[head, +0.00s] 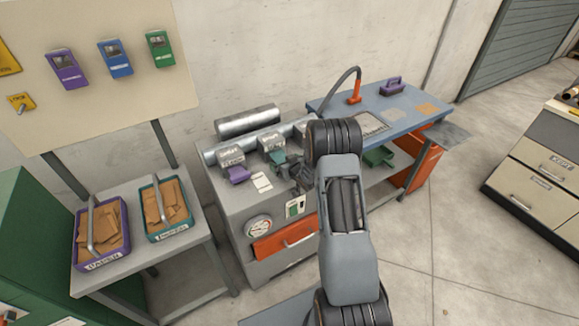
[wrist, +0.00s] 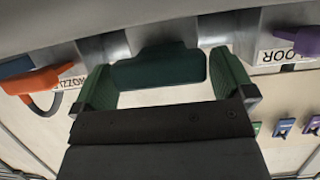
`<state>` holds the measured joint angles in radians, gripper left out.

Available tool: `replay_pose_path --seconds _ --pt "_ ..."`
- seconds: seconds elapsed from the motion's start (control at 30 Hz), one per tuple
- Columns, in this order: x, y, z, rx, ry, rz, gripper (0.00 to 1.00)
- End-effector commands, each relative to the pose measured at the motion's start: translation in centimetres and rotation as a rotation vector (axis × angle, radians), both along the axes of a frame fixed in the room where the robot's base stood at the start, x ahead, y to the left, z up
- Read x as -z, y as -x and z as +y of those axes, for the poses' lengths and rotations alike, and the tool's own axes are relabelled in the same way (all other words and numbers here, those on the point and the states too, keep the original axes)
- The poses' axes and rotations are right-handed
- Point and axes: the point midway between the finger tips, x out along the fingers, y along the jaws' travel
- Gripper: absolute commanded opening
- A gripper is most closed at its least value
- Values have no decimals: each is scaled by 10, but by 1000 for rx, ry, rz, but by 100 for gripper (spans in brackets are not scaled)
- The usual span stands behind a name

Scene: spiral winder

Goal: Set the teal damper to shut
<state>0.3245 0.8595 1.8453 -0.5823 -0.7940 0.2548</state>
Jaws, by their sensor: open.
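The teal damper (head: 278,157) is a small teal handle below a grey labelled housing on the grey machine, right of the purple damper (head: 237,174). In the wrist view the dark teal handle (wrist: 158,70) lies in the picture between the tips of my gripper (wrist: 160,65), whose two green-sided fingers are open. I cannot tell whether they touch it. In the head view my gripper (head: 301,178) is close to the teal damper and partly hidden by my arm. The damper's position marking is not readable.
In the wrist view a purple handle (wrist: 298,42) by a FLOOR label stands right, and an orange handle (wrist: 32,82) left. A pressure gauge (head: 258,228) and orange drawer (head: 284,242) are on the machine front. A blue bench (head: 395,100) stands right; two bins of cardboard stand left.

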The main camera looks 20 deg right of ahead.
Motion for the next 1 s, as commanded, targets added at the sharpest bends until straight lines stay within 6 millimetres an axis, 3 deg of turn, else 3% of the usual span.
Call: replay_pose_path --seconds 0.17,0.6,0.8,1.0 --pt "-9 21 -3 1 2 -1 100" --pt "-41 99 -12 3 1 -2 100" --pt "-49 118 -14 2 1 -1 100" --pt "-52 124 -14 0 1 -1 100"
